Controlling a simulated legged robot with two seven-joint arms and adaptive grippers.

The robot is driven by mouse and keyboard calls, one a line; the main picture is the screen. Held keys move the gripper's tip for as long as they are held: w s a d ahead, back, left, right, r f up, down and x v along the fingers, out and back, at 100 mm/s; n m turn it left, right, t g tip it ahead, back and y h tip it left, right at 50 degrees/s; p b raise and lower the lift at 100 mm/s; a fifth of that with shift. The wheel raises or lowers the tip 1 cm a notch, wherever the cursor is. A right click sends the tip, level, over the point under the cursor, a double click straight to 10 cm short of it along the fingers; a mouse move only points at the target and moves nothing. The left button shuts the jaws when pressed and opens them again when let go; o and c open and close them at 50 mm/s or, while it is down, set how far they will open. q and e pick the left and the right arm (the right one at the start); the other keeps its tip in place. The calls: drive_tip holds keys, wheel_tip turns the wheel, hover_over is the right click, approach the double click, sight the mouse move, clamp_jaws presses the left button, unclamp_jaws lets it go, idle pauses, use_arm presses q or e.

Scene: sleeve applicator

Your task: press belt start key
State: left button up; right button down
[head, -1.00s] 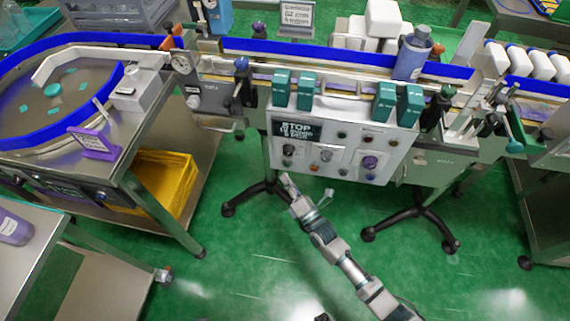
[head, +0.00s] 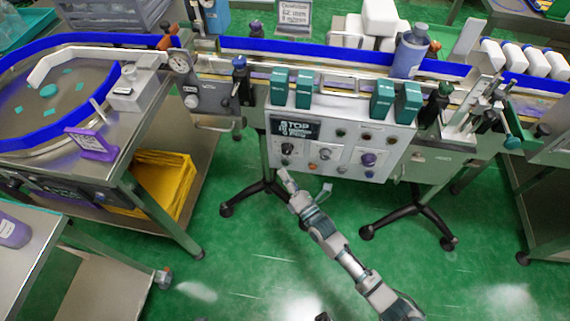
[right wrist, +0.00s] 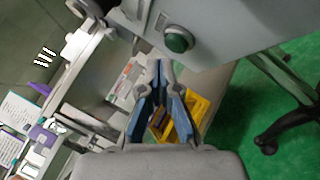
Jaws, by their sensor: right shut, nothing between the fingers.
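My right gripper (head: 283,173) is just below the panel's lower left edge. In the right wrist view, the gripper (right wrist: 160,68) is shut and empty, its fingertips together. I cannot read a belt start label. My left gripper is not in view.
The conveyor carries teal boxes (head: 409,101) and a blue-grey bottle (head: 408,52) behind the panel. A yellow bin (head: 165,180) sits under the left table. Black stand feet (head: 367,233) are on the floor. Green floor (head: 240,270) is open around my arm.

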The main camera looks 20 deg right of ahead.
idle(0.7)
drive_tip(key=shift+w+d+r, duration=0.1)
drive_tip(key=shift+w+d, duration=0.1)
drive_tip(key=shift+w, duration=0.1)
